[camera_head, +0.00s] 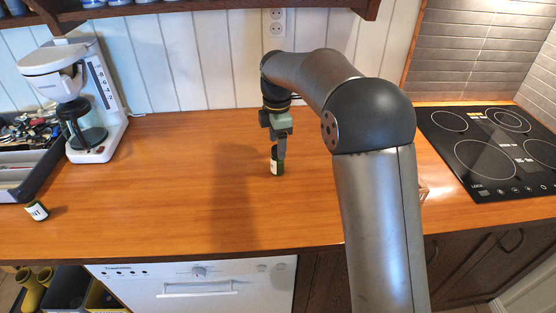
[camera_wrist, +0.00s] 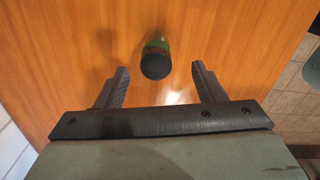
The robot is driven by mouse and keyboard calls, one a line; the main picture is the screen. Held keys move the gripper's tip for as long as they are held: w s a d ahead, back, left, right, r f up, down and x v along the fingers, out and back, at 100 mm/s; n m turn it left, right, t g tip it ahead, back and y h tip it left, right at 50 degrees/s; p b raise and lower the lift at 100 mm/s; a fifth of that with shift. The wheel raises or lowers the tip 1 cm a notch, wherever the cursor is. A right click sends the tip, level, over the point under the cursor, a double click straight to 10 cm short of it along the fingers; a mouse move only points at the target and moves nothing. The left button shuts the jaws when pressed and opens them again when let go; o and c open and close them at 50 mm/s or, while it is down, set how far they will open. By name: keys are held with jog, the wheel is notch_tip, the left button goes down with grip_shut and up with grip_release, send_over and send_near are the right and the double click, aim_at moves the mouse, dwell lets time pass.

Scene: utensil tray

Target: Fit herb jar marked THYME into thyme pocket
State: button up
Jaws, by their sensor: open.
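A small dark green jar with a pale label (camera_head: 275,168) stands upright on the wooden counter, directly under my gripper (camera_head: 281,150). Its label is too small to read. In the wrist view its black cap (camera_wrist: 155,66) shows just ahead of the gap between the fingertips, nearer the left one. My gripper (camera_wrist: 160,72) is open, pointing down, with nothing held. I cannot make out a thyme pocket; a small wooden thing (camera_head: 423,191) is mostly hidden behind my arm.
A grey utensil tray (camera_head: 42,172) full of cutlery is at the left edge, beside a white coffee maker (camera_head: 100,115). A black cooktop (camera_head: 490,150) is at the right. The counter (camera_head: 180,190) around the central jar is clear. A shelf overhangs the back.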

jog(key=shift+w+f+p, duration=0.15)
jog(key=shift+f+p, duration=0.15)
jog(key=shift+f, duration=1.35)
jog(key=shift+w+f+p, duration=0.1)
jog(key=shift+f+p, duration=0.2)
jog(key=shift+f, duration=1.3)
jog(key=c, duration=1.2)
jog(key=shift+r, duration=0.1)
